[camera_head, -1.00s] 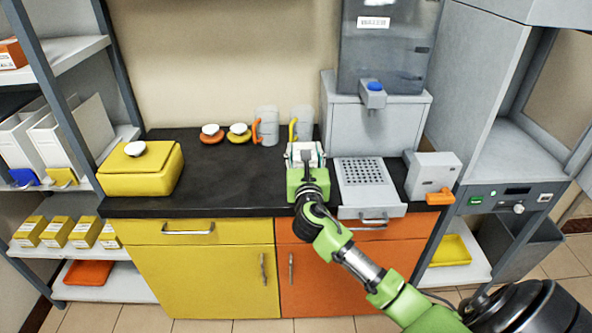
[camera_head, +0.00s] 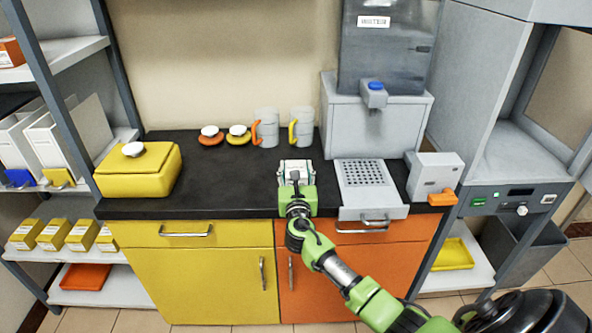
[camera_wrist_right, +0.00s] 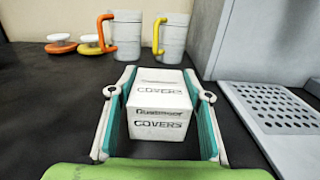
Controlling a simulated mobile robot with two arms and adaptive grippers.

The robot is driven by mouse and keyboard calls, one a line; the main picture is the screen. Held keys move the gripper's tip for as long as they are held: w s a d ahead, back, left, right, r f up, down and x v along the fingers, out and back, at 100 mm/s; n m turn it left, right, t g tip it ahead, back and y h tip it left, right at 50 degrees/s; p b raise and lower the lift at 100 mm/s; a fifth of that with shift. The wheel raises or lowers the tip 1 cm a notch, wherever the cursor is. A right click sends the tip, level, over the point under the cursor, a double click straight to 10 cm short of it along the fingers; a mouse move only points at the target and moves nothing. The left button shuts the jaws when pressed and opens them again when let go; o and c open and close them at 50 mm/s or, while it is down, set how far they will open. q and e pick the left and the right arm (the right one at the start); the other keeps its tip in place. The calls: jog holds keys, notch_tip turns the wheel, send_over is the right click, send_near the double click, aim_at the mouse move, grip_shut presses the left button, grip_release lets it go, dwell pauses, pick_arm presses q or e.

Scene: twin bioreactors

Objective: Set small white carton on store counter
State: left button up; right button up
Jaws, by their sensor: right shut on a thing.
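The small white carton (camera_wrist_right: 159,104), printed "COVERS", sits between the two fingers of my right gripper (camera_wrist_right: 157,120) in the right wrist view. In the head view the carton (camera_head: 296,167) shows at the tip of my right gripper (camera_head: 297,180), over the front part of the black store counter (camera_head: 225,180). The gripper is shut on it, with one finger at each side. The carton looks upright. Whether its underside touches the counter cannot be told. My left gripper is out of view.
Two grey mugs (camera_head: 265,127) (camera_head: 301,126) and two white-knobbed lids (camera_head: 210,135) (camera_head: 238,134) stand behind the carton. A yellow box (camera_head: 138,172) is at the counter's left. A water dispenser with a perforated tray (camera_head: 363,172) is close on the right. The counter left of the carton is clear.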

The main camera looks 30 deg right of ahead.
jog(key=shift+f, duration=0.15)
jog(key=o, duration=1.1)
jog(key=shift+o, duration=0.2)
jog(key=shift+s, duration=0.1)
jog(key=v, duration=1.2)
